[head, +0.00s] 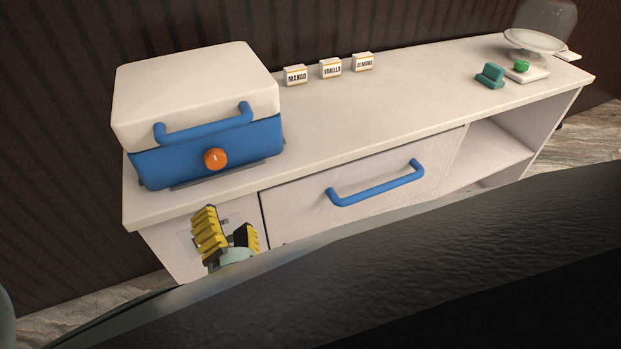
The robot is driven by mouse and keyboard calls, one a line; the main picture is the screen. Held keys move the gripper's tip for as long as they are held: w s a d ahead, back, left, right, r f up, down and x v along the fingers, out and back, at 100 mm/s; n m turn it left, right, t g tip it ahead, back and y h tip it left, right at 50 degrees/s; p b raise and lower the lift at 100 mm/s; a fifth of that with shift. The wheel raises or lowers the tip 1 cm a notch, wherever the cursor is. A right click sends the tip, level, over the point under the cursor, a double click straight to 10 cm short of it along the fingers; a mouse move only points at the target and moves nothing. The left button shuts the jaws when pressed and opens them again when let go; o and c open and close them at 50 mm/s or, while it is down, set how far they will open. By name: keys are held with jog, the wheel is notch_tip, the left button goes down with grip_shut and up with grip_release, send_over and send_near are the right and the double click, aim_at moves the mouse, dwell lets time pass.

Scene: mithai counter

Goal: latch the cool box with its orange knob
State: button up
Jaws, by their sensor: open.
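The cool box (178,156) stands at the left end of the counter, with a blue body and a white lid (190,90) that looks closed. A blue handle (204,126) runs across the lid's front. The round orange knob (215,159) sits on the blue front just below that handle and carries a short pale mark that looks upright. My gripper (229,228), with yellow ribbed fingers, is open and empty. In the picture it is below the knob, in front of the counter's front face, apart from the cool box.
The white counter (380,115) has a drawer with a blue handle (376,184) right of my gripper, and an open shelf further right. Small labelled blocks (331,68) stand at the back. A green object (489,76) and a domed stand (536,40) are at the right. The middle top is clear.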

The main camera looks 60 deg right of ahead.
aim_at(215, 163)
jog(key=p+x, duration=0.1)
jog(key=x, duration=1.4)
jog(key=shift+r, duration=0.15)
jog(key=shift+w+d, duration=0.2)
jog(key=shift+w, duration=0.1)
jog(key=shift+o, duration=0.2)
jog(key=c, duration=1)
